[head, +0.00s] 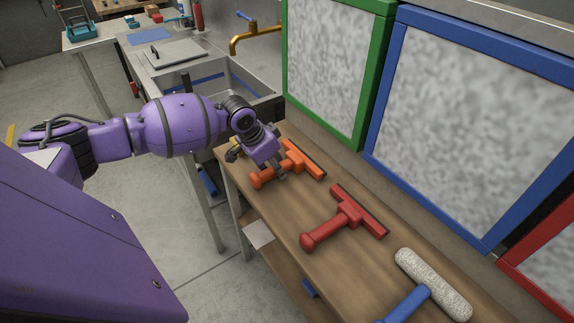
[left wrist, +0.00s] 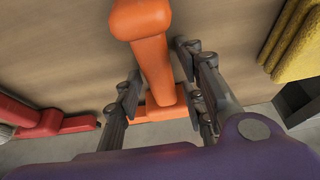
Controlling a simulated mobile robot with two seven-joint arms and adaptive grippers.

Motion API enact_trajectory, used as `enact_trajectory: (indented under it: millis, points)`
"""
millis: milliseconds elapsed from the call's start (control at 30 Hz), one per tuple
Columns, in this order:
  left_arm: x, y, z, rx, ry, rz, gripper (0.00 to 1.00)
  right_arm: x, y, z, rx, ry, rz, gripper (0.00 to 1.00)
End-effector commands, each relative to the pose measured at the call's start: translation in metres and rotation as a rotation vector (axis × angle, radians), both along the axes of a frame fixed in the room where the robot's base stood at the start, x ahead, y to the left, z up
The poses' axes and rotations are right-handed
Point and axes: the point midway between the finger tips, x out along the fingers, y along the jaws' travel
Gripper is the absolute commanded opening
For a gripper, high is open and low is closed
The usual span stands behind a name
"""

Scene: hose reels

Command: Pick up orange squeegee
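The orange squeegee (head: 303,160) lies on the wooden bench, its rounded handle end toward the front edge and its dark-edged head toward the wall. My left gripper (head: 279,172) is right over its handle and hides part of it. In the left wrist view the orange handle (left wrist: 153,55) runs between the spread fingers of the left gripper (left wrist: 160,66). Gaps show on both sides of the handle, so the gripper is open around it. My right gripper is not in view.
A red squeegee (head: 347,217) and a blue-handled roller (head: 433,284) lie farther along the bench (head: 290,212). A yellow object (left wrist: 303,38) is on the orange squeegee's other side. Green-framed (head: 330,70) and blue-framed (head: 470,115) panels stand behind. A sink (head: 225,85) is beyond.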

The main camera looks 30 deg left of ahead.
Motion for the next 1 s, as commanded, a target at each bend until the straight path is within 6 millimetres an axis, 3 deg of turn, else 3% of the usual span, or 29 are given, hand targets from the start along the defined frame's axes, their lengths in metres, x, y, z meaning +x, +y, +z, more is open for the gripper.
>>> enact_trajectory:
  millis: [33,233,667,867,1000]
  points:
    - [0.000,0.000,0.000,0.000,0.000,0.000,0.26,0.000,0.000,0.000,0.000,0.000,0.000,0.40]
    - [0.000,0.000,0.000,0.000,0.000,0.000,0.00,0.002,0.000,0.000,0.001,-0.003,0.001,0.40]
    - [0.001,0.000,0.005,0.001,-0.001,-0.001,0.00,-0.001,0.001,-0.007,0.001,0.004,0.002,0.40]
    - [0.000,0.000,0.043,0.002,-0.005,-0.001,0.00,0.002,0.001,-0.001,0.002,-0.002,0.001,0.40]
    - [-0.029,-0.010,0.077,0.005,-0.005,-0.005,0.00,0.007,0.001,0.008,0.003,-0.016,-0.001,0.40]
